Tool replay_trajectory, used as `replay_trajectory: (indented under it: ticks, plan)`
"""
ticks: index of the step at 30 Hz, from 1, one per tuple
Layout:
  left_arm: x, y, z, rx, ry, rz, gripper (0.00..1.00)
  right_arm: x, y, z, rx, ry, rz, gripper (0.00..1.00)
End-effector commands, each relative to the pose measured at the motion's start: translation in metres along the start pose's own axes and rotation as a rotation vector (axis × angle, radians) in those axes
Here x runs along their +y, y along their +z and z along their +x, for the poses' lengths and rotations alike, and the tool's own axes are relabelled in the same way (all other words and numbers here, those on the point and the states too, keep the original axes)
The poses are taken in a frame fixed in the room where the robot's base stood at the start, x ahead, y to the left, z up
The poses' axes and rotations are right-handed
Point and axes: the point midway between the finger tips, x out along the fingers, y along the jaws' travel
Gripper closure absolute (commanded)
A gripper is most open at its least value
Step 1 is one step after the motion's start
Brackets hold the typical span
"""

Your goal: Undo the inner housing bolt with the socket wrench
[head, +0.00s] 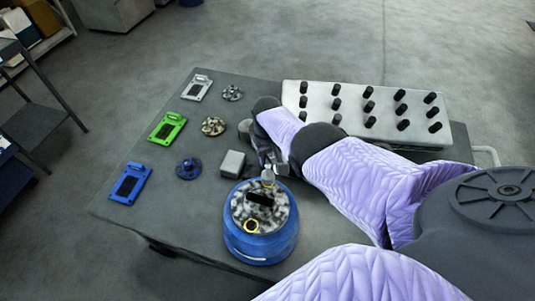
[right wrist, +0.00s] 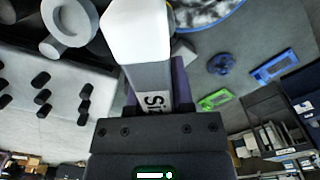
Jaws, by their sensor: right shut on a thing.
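The blue round housing (head: 262,246) stands on the table with a mottled grey top and a dark slot in its middle. One yellow ring (head: 251,226) marks the near side of its top. My right gripper (head: 268,160) is shut on the grey socket wrench (head: 267,175), at the far edge of the housing top, over a second yellow ring (head: 268,184). The wrench hides any bolt head there, and I cannot tell whether it is seated. In the right wrist view the wrench (right wrist: 140,45) shows pale, with lettering, between the jaws. My left gripper is out of view.
A grey block (head: 232,163) stands just left of the gripper. White, green (head: 167,128) and blue (head: 130,184) plates and several round parts lie on the left of the table. A pale tray (head: 350,104) with black pegs lies behind my right arm. The table's front left is clear.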

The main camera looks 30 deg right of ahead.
Motion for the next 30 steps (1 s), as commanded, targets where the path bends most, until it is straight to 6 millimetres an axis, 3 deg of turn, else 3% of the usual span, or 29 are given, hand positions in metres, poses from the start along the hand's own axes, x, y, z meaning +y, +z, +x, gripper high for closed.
replay_trajectory:
  ticks: [7,17,26,30]
  plan:
    - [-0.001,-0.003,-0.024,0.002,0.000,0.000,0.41,0.000,0.000,-0.025,0.001,0.000,0.000,1.00]
    - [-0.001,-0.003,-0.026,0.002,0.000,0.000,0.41,0.000,0.000,-0.027,0.001,0.000,0.000,1.00]
    - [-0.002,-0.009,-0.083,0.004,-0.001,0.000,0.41,0.000,0.000,-0.086,0.002,0.000,-0.001,1.00]
    - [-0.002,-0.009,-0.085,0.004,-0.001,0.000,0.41,0.000,0.000,-0.087,0.001,0.000,-0.001,1.00]
